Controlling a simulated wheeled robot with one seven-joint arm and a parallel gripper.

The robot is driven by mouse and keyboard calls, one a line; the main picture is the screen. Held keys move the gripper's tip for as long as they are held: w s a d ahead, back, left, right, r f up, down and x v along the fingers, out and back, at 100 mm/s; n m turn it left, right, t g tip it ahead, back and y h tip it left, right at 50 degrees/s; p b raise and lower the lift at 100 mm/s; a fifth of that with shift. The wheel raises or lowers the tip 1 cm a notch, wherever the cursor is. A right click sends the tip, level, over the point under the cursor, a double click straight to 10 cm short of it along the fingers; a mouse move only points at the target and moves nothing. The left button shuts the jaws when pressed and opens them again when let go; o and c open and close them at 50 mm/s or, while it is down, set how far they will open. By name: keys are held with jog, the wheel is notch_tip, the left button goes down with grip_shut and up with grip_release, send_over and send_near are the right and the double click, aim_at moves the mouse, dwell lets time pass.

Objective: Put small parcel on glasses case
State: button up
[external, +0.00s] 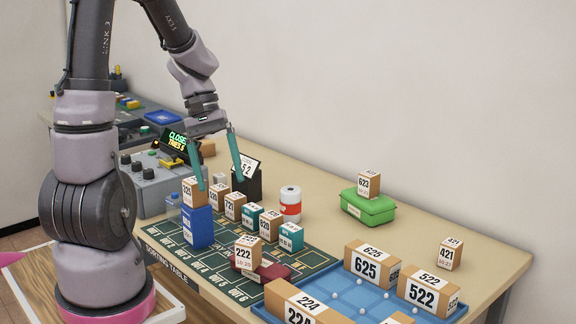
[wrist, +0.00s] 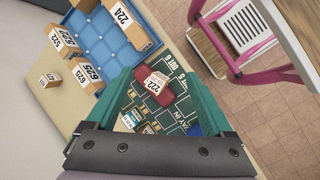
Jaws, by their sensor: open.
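A small brown and white parcel marked 222 (external: 247,253) sits on top of the dark red glasses case (external: 277,271) on the green sorting mat. In the wrist view the parcel (wrist: 155,83) lies at an angle over the case (wrist: 149,99), covering part of it. My gripper (external: 220,177) is open, with its two teal fingers apart and nothing held. It hangs up and to the left of the case in the external view, clear of the parcel. In the wrist view the parcel shows between the fingers, some distance beyond them.
Several small boxes (external: 235,206) stand behind the case, beside a blue box (external: 197,228) topped by a parcel. A blue tray (external: 345,305) with larger parcels is at right. A green case (external: 369,208) carries parcel 623. A red-white can (external: 290,203) stands near the boxes.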

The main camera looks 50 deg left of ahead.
jog(key=s+d+r+m+t+y, duration=0.2)
jog(key=r+m, duration=0.4)
jog(key=r, duration=0.3)
jog(key=s+d+r+m+t+y, duration=0.3)
jog(key=r+m, duration=0.4)
jog(key=r, duration=0.3)
jog(key=s+t+y, duration=0.1)
jog(key=t+y, duration=0.1)
jog(key=shift+s+r+t, duration=0.2)
jog(key=shift+s+t, duration=0.15)
jog(key=shift+t, duration=0.05)
dwell(0.3)
jog(key=shift+o, duration=0.4)
